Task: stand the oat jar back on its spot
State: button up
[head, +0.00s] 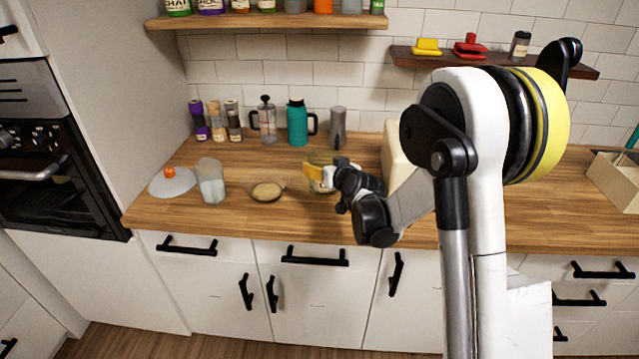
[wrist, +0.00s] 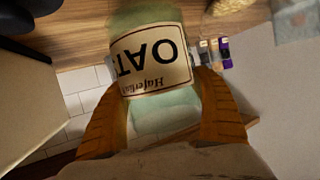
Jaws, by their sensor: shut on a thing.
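The oat jar (wrist: 152,62) is a pale green glass jar with a cream label, upside down in the wrist view. My gripper (wrist: 165,100) has its two orange fingers shut on the sides of the jar. In the head view, my gripper (head: 318,173) and the jar (head: 318,186) are over the wooden counter, right of a shallow bowl. The fingers hide part of the jar there. I cannot tell whether its base touches the counter. No marked spot for the jar can be made out.
Behind stand a French press (head: 267,122), a teal jug (head: 298,122) and a grey canister (head: 338,127). A cream block-shaped object (head: 396,155) is close right of my gripper.

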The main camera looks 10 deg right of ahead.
jog(key=shift+w+a+f, duration=0.4)
jog(key=shift+w+f, duration=0.05)
jog(key=shift+w, duration=0.2)
jog(key=shift+f+b, duration=0.9)
jog(key=shift+f, duration=1.05)
jog(key=shift+f, duration=0.15)
jog(key=o, duration=1.4)
jog(key=shift+o, duration=0.2)
